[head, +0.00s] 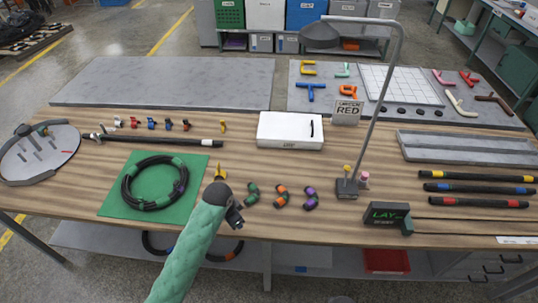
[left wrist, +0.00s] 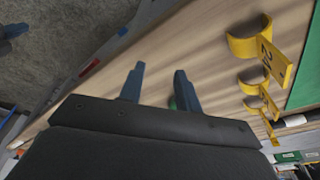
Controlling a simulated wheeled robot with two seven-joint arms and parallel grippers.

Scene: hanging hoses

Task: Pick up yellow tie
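Several yellow ties, curved clips with flat tabs, stand in a row on the wooden table beside the green mat. In the left wrist view the nearest yellow tie (left wrist: 262,48) is at the upper right, with dark marks on its tab. In the head view a yellow tie (head: 220,171) shows just beyond my left gripper (head: 236,217), which hides part of that row. In the left wrist view my left gripper (left wrist: 157,85) has its two fingers apart with no tie between them; the ties are to their right. My right gripper is not in view.
A coiled black hose (head: 128,190) lies on the green mat (head: 110,207). Green, orange and purple hose pieces (head: 281,196) lie right of my gripper. A white box (head: 262,130), a lamp stand (head: 347,188) and small coloured clips (head: 151,123) stand behind.

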